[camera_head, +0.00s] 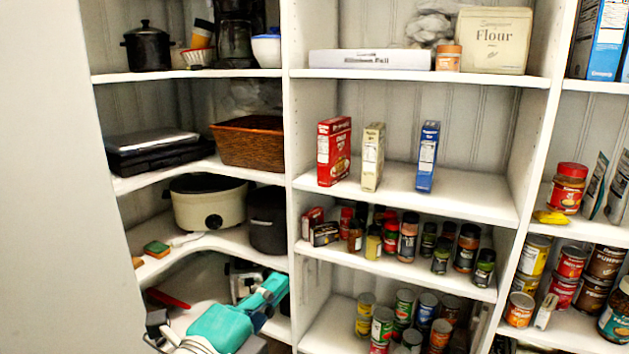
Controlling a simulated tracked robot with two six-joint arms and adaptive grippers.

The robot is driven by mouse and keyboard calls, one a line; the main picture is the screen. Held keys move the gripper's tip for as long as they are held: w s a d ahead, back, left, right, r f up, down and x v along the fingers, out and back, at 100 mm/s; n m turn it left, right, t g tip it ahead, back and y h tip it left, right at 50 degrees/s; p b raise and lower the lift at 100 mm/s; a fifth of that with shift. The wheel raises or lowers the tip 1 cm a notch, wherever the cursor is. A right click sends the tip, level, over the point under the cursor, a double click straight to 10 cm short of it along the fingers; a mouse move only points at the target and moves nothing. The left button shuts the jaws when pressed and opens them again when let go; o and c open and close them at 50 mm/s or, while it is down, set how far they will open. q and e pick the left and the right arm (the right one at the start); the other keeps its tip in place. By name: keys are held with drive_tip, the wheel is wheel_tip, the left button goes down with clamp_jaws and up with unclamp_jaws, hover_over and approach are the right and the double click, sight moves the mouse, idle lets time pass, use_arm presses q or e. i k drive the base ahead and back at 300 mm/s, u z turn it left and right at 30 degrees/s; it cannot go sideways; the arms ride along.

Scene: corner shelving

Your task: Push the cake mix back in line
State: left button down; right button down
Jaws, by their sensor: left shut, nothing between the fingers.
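Three upright boxes stand on the middle shelf of the centre bay: a red box (334,152), a beige box (372,157) and a blue box (428,156). Their print is too small to tell surely which is the cake mix. My left gripper (237,272) seems to be the dark and grey part beside my teal arm at lower left. It is shut and empty, well below and left of the boxes. My right gripper is out of view.
The middle shelf (465,197) is bare right of the blue box. Jars (408,237) and cans (382,327) crowd the shelves below. A white upright (292,120) separates the bays.

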sight(334, 134)
drive_tip(key=u, duration=0.5)
drive_tip(key=i, duration=1.2)
drive_tip(key=z, duration=0.75)
